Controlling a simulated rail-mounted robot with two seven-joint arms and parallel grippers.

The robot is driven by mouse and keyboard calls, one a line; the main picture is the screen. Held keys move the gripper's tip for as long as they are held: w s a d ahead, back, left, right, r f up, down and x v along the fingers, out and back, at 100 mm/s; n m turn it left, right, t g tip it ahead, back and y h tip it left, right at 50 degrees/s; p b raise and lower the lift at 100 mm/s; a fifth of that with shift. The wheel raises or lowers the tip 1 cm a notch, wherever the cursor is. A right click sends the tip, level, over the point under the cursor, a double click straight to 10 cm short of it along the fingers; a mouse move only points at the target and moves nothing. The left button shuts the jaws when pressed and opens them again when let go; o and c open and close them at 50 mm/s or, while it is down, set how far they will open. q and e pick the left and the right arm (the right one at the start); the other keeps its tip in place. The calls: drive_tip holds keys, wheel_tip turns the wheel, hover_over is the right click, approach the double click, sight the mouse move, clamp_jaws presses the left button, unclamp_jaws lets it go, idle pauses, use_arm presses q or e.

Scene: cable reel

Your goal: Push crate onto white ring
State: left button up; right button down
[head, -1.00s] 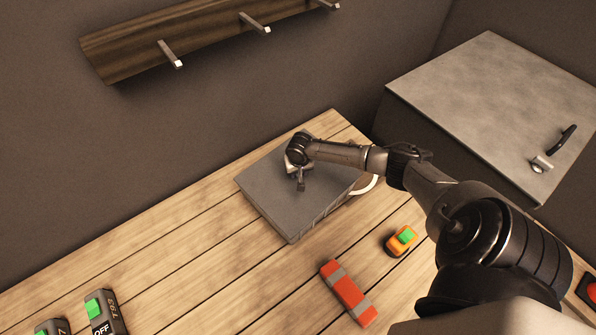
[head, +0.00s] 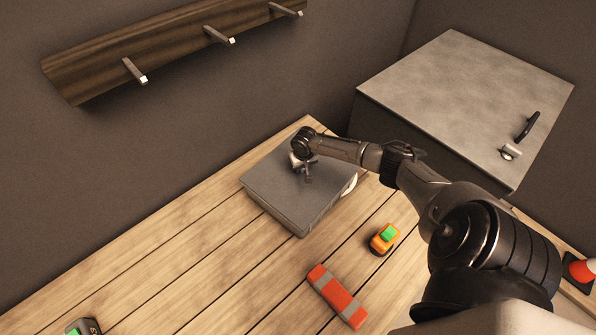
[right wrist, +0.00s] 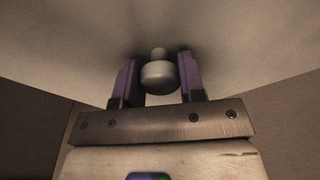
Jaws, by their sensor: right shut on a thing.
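The grey flat crate (head: 296,185) lies on the wooden table, near its back right edge. The white ring (head: 350,187) lies flat at the crate's right side. Only a short arc of it shows, and the crate hides the rest. My right gripper (head: 304,168) is over the crate's top. In the right wrist view, its two purple fingers (right wrist: 159,84) stand on either side of a round grey knob (right wrist: 159,77) on the pale grey surface, and they are shut on it. My left gripper is not in view.
An orange toy with a green top (head: 384,238) and a red-grey block (head: 337,296) lie in front of the crate. A large grey cabinet (head: 465,95) stands at the back right. A cone (head: 581,270) is at the far right. The table's left is mostly clear.

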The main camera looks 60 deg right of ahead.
sight(321, 161)
drive_tip(key=s+d+b, duration=0.1)
drive_tip(key=d, duration=0.1)
drive_tip(key=s+d, duration=0.2)
drive_tip(key=d, duration=0.1)
drive_tip(key=s+d+b, duration=0.1)
drive_tip(key=d, duration=0.1)
drive_tip(key=shift+s+d+f+b, duration=0.15)
drive_tip(key=shift+s+d+b, duration=0.15)
drive_tip(key=shift+b, duration=0.05)
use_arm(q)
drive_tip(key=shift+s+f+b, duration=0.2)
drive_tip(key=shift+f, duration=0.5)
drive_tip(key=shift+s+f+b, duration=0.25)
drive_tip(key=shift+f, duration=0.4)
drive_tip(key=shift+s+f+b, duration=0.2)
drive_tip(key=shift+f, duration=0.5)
use_arm(e)
drive_tip(key=shift+s+d, duration=0.45)
drive_tip(key=shift+d, duration=0.2)
drive_tip(key=shift+s+d, duration=0.4)
drive_tip(key=shift+d, duration=0.25)
drive_tip(key=c, duration=1)
unclamp_jaws()
drive_tip(key=shift+c, duration=0.2)
drive_tip(key=shift+o, duration=1.4)
drive_tip(key=shift+s+d, duration=0.1)
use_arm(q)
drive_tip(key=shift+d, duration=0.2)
use_arm(e)
drive_tip(key=shift+o, duration=0.7)
